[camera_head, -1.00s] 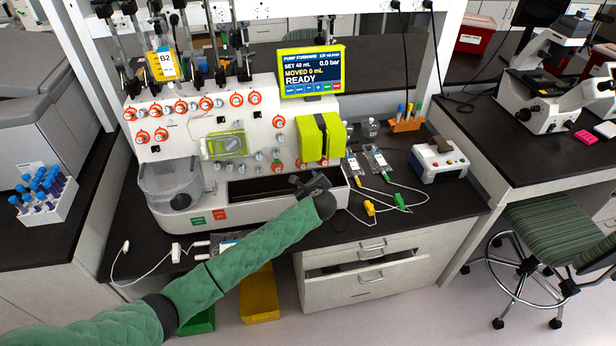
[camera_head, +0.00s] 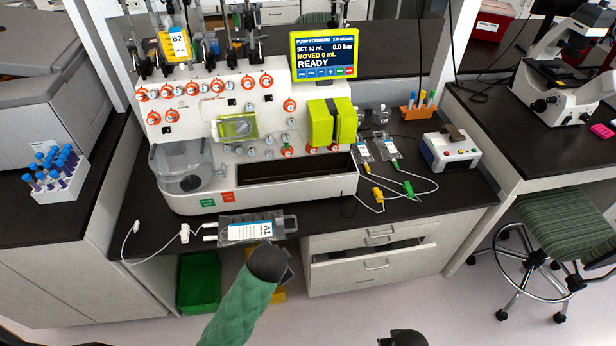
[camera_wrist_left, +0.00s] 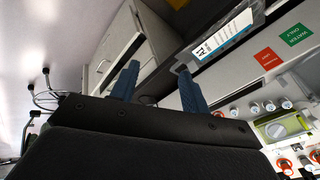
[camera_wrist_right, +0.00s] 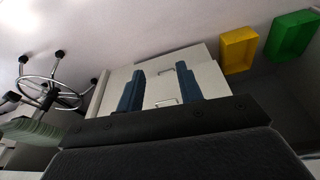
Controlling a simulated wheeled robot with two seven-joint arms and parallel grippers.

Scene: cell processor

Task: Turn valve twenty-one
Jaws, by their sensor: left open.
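The cell processor (camera_head: 200,120) stands on the dark bench in the head view. Several valves with orange rings (camera_head: 267,81) line its upper front, with more lower down near the green pump covers. Their numbers are too small to read, so I cannot tell which is valve twenty-one. My left gripper (camera_wrist_left: 155,68) is open and empty in the left wrist view. In the head view, its dark end (camera_head: 275,264) is below and in front of the processor, apart from the valves. My right gripper (camera_wrist_right: 160,70) is open and empty, facing the drawers (camera_wrist_right: 160,88) and floor.
A bag marked A1 (camera_head: 250,229) lies at the bench's front edge, close behind my left gripper. A screen (camera_head: 325,54) reads READY. Tubing, small bags and a white box (camera_head: 450,152) are at the right. One drawer (camera_head: 365,262) is partly open. A stool (camera_head: 560,222) stands right.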

